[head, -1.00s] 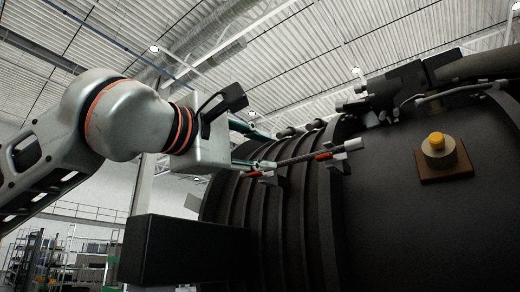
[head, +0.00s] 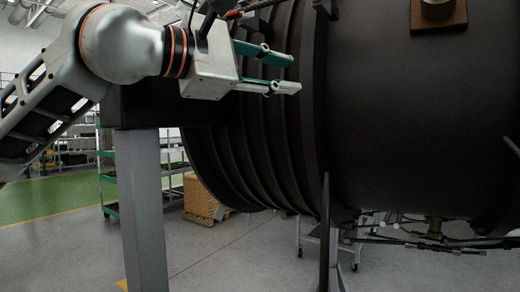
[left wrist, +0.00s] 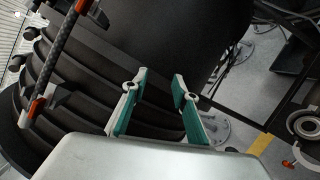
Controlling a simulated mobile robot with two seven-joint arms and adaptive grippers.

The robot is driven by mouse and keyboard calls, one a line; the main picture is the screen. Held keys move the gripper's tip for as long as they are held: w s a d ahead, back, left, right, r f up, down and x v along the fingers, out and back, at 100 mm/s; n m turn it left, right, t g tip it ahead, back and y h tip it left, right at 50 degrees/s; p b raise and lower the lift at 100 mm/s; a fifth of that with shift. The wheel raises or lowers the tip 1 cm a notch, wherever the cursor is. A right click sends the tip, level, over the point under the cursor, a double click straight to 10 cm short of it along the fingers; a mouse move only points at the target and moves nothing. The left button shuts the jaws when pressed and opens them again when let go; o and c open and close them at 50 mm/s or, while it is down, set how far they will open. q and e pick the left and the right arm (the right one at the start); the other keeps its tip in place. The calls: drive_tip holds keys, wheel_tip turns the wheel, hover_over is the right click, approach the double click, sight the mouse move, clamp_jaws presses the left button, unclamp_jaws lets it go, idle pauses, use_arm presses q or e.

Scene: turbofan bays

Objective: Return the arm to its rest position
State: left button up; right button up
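My left gripper (head: 292,73) is in the upper middle of the head view, its two green-padded fingers apart with nothing between them. It is in front of the ribbed dark engine casing (head: 262,150). In the left wrist view the same gripper (left wrist: 160,78) shows an empty gap between its fingertips. A dark rod with orange-red ends (left wrist: 58,60) is on the casing, left of the fingers and apart from them. My right gripper is in neither view.
The engine casing fills the right of the head view. A grey post (head: 142,200) stands below my left arm, with a dark beam (head: 165,106) on it. A wicker-like box (head: 203,198) and shelving are behind. The grey floor is open at lower left.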

use_arm(q)
drive_tip(key=d+f+n+g+h, duration=0.2)
drive_tip(key=f+n+g+h, duration=0.15)
drive_tip(key=f, duration=0.65)
drive_tip(key=d+f+n+g+h, duration=0.25)
drive_tip(key=f+n+g, duration=0.2)
drive_tip(key=f, duration=0.45)
drive_tip(key=w+a+f+n+t+y, duration=0.25)
drive_tip(key=a+f+n+t, duration=0.3)
drive_tip(key=f+n, duration=0.55)
drive_tip(key=w+a+f+n+t+y, duration=0.1)
drive_tip(key=a+f+n+t+y, duration=0.4)
drive_tip(key=f+n, duration=0.65)
drive_tip(key=w+a+f+n+t+y, duration=0.2)
drive_tip(key=a+f+n+t, duration=0.45)
drive_tip(key=f+n, duration=0.5)
drive_tip(key=s+a+f+n+g+y, duration=0.2)
drive_tip(key=s+a+f+n+y, duration=0.15)
drive_tip(key=f, duration=0.75)
drive_tip(key=s+a+f+n+g+y, duration=0.2)
drive_tip(key=s+a+f+n, duration=0.25)
drive_tip(key=f, duration=0.55)
drive_tip(key=s+a+f+n+g+y, duration=0.2)
drive_tip(key=s+a+f+n+g, duration=0.1)
drive_tip(key=s+f, duration=1.2)
drive_tip(key=s+n+g, duration=0.1)
drive_tip(key=s+n, duration=0.1)
drive_tip(key=shift+a+f+n+g+y, duration=0.25)
drive_tip(key=shift+a+n+g+y, duration=0.05)
drive_tip(key=shift+a+n+g, duration=0.1)
